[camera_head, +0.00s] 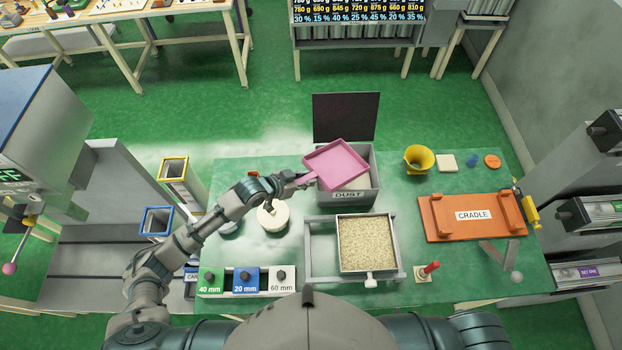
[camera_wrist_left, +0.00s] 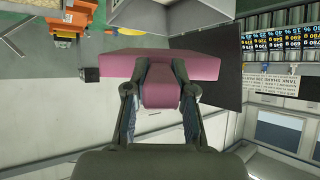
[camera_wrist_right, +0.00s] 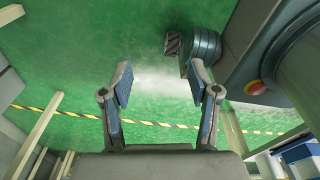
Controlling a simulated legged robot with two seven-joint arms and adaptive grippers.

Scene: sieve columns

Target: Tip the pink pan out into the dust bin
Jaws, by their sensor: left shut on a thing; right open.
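The pink pan (camera_head: 337,163) is over the grey dust bin (camera_head: 347,197), which is labelled DUST and has its dark lid (camera_head: 346,117) standing open behind it. My left gripper (camera_head: 306,178) is shut on the pan's handle. The left wrist view shows the two fingers closed around the pink handle (camera_wrist_left: 158,90), with the pan (camera_wrist_left: 160,66) beyond. In the head view the pan looks slightly tilted; it shows no visible contents. My right gripper (camera_wrist_right: 160,88) is open and empty above green floor in the right wrist view.
A tray of grainy material (camera_head: 367,243) sits in a grey frame in front of the bin. A yellow funnel (camera_head: 419,159) and an orange cradle (camera_head: 472,217) stand to the right. A round cream container (camera_head: 273,216) is below my left forearm.

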